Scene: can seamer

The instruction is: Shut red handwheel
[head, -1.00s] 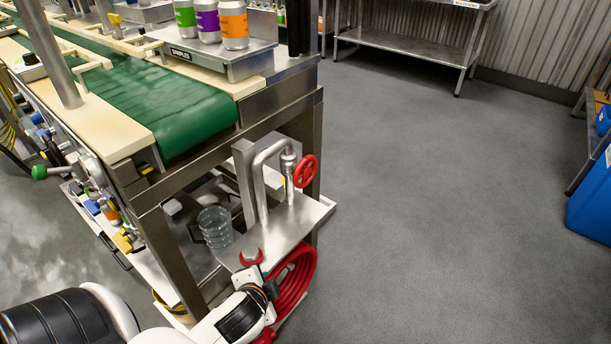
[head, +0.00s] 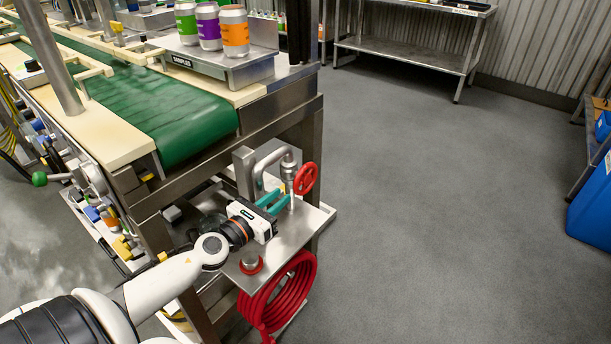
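The red handwheel (head: 305,178) stands on its side on a grey valve at the end of a bent metal pipe (head: 268,160), above a steel shelf at the conveyor's end. My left gripper (head: 272,202) has teal fingers. It is over the shelf, just left of and slightly below the handwheel, pointing toward it. A gap shows between its fingers, with nothing seen held. The fingers appear apart from the wheel, close to the pipe and valve stem. My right gripper is not in view.
A coiled red hose (head: 283,300) hangs below the shelf's front edge. A red-ringed grey fitting (head: 251,264) sits on the shelf (head: 300,236). The conveyor frame's steel post (head: 312,140) stands behind the handwheel.

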